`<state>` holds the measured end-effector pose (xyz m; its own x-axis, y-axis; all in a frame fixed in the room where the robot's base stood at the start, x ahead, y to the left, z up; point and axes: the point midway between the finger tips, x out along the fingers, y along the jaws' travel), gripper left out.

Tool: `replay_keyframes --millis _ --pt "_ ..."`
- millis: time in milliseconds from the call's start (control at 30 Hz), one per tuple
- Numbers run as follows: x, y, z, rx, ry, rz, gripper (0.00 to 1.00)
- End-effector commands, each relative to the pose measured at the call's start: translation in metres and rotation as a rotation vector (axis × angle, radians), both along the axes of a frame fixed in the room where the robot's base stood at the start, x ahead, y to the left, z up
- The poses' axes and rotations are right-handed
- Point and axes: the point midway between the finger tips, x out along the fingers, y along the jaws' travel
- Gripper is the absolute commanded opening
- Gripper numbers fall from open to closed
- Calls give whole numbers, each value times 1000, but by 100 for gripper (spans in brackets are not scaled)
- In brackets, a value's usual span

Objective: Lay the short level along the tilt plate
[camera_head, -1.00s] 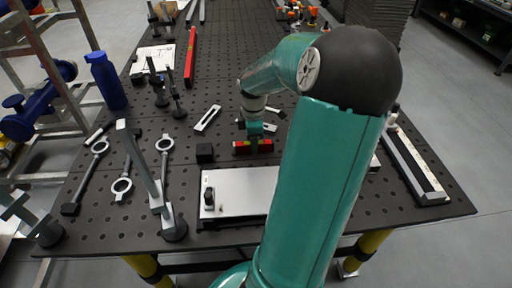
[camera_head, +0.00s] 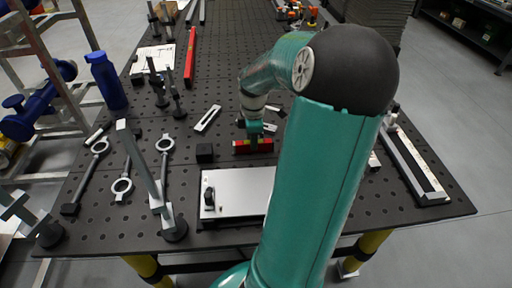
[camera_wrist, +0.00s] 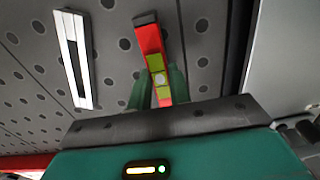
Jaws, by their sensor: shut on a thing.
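The short level is red with a yellow-green middle and dark ends. In the head view the short level (camera_head: 252,146) is just behind the tilt plate, and it also shows in the wrist view (camera_wrist: 149,38). My gripper (camera_head: 254,138) is shut on the level near its middle; in the wrist view its fingers (camera_wrist: 158,92) stand on either side of the level. Whether the level touches the table is hard to tell. The tilt plate (camera_head: 240,190) is a pale flat plate near the table's front edge, partly hidden by my arm. It also shows in the wrist view (camera_wrist: 285,60).
A black block (camera_head: 205,152) sits behind the plate's left end. A slotted pale bar (camera_head: 207,118) lies behind it. A clamp (camera_head: 150,180) stands left of the plate. A long red level (camera_head: 190,57) and a blue bottle (camera_head: 106,80) are farther back. A long rail (camera_head: 415,165) lies at right.

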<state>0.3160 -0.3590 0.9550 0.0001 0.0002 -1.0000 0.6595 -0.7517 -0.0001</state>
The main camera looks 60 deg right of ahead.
Motion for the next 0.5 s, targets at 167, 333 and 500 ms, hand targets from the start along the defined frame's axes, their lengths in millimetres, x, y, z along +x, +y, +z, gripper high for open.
replay_keyframes --millis 167,333,500 --pt "0 -1 12 -2 1 0 0" --pt "0 -1 23 -4 0 0 0" --pt "0 0 34 -2 -1 0 0"
